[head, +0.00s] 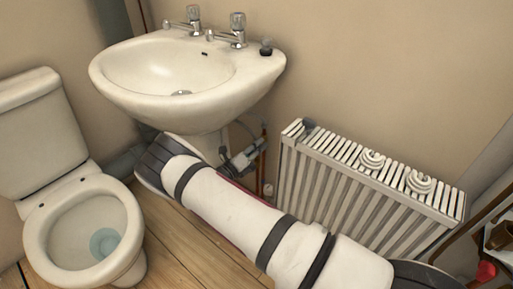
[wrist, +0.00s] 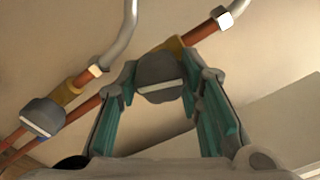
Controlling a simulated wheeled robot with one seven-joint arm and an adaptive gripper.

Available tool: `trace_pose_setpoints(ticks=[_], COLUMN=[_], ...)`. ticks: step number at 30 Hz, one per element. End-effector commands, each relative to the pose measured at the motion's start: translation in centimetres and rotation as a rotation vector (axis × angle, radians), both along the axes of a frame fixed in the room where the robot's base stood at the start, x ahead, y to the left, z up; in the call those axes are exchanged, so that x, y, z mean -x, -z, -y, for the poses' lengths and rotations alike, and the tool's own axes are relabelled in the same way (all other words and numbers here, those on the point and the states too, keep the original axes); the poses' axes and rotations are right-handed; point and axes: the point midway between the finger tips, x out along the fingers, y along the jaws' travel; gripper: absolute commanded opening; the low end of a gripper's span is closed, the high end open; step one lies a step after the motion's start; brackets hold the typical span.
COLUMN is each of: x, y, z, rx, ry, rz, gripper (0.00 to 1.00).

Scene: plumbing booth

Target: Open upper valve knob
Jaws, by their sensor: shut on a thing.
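In the wrist view, a grey rounded valve knob (wrist: 160,70) with a pale bar across its face sits on a brass fitting of a copper pipe. My gripper (wrist: 162,84) has its two teal-padded fingers on either side of this knob and is shut on it. A second grey knob (wrist: 42,117) on another copper pipe lies to the left, outside the fingers. In the head view, my gripper (head: 250,155) is under the basin beside the copper pipes; the knobs are too small or hidden to make out there.
The white basin (head: 185,103) with two taps hangs above my arm. A white radiator (head: 335,195) stands close on the right. A toilet (head: 80,210) is on the left. Grey hoses (wrist: 118,40) rise from the valves. Bare wooden floor (head: 180,262) shows between toilet and arm.

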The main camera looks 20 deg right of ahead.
Motion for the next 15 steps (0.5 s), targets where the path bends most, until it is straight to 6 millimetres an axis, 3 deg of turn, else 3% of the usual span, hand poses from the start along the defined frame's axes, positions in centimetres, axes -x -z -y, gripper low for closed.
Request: trace_pose_setpoints(ticks=[15], x=[0.1], y=[0.09], z=[0.0], rx=[0.153], ry=[0.0], rz=[-0.216], gripper=[0.06])
